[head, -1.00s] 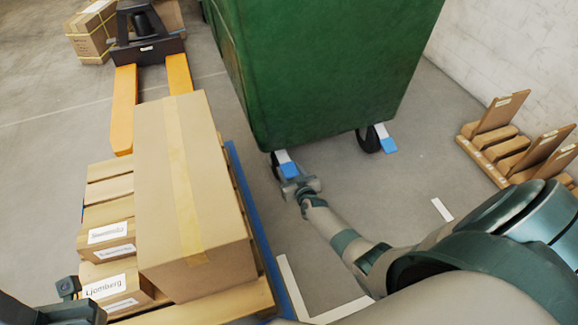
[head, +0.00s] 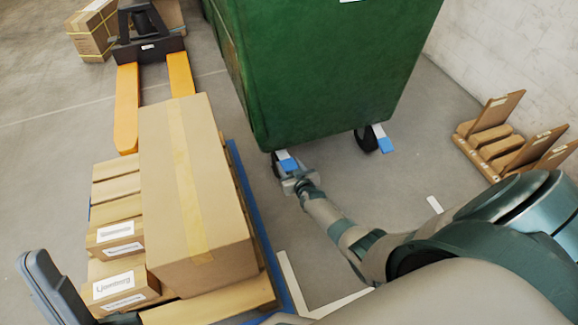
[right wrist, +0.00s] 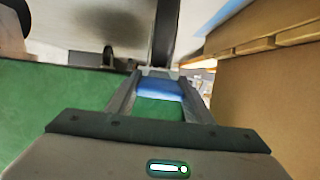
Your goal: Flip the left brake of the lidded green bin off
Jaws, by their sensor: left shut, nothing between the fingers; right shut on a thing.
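The green bin (head: 320,70) stands at the top middle of the head view; its lid is out of frame. Its left brake has a blue pedal (head: 288,165) on a white lever at the left caster. My right gripper (head: 291,180) is at this pedal. In the right wrist view the blue pedal (right wrist: 159,89) lies between the two fingers, and the gripper is shut on it. The right brake's blue pedal (head: 385,145) is free beside its own caster. My left gripper (head: 48,285) is shut and empty at the lower left, partly cut off by the frame.
A pallet with cardboard boxes (head: 195,190) stands left of my right arm, its blue edge (head: 265,230) close to the bin's left caster. A yellow pallet truck (head: 126,105) is behind it. Wooden racks (head: 500,140) stand by the right wall.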

